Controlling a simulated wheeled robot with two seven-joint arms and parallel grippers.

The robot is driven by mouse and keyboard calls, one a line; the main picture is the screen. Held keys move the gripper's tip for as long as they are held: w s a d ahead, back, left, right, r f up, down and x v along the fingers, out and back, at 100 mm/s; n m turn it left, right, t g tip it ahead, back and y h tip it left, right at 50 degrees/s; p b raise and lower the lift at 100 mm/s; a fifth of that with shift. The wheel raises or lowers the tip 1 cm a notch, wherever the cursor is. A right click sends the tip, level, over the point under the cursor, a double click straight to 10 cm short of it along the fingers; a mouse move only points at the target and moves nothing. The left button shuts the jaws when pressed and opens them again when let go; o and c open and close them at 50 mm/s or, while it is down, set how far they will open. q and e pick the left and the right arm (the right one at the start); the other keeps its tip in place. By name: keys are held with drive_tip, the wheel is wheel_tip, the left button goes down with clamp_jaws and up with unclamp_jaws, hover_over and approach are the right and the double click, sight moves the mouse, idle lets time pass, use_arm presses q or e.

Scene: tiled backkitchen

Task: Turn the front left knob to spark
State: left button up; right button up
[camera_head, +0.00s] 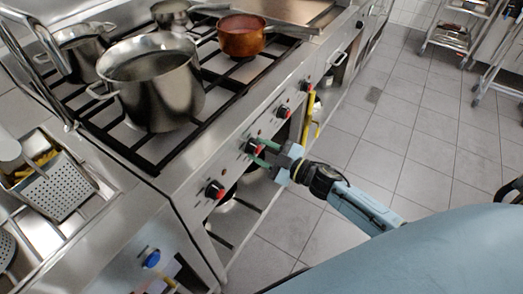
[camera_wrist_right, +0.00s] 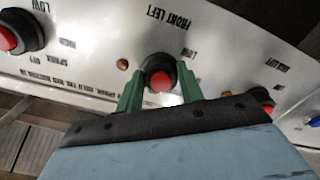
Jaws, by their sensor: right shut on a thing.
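The front left knob (camera_wrist_right: 159,67) is a black knob with a red centre in the middle of the right wrist view. The upside-down words FRONT LEFT are printed above it in that view. My right gripper (camera_wrist_right: 159,90) has its two green fingers on either side of this knob and is shut on it. In the head view the right gripper (camera_head: 260,153) reaches the stove's front panel from the right, and its fingers partly hide the knob (camera_head: 251,147). How far the knob is turned cannot be told. My left gripper is not in view.
Similar red-centred knobs sit along the panel, one nearer (camera_head: 215,190) and one farther (camera_head: 283,112). A large steel pot (camera_head: 155,90) and a copper pot (camera_head: 241,40) stand on the stove. A perforated basket (camera_head: 58,187) is at left. Tiled floor (camera_head: 400,130) is open at right.

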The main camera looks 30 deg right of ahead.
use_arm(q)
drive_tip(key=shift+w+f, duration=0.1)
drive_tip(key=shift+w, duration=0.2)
use_arm(e)
drive_tip(key=shift+n, duration=1.9)
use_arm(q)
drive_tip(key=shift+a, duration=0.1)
use_arm(e)
drive_tip(key=o, duration=1)
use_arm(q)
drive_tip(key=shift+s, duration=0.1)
use_arm(e)
drive_tip(key=shift+s+d, duration=0.1)
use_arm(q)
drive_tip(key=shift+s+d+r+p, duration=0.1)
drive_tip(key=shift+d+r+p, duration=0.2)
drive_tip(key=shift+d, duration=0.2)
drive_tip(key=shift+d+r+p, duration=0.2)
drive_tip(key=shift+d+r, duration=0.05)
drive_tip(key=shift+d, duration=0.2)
use_arm(e)
drive_tip(key=shift+v, duration=6.6)
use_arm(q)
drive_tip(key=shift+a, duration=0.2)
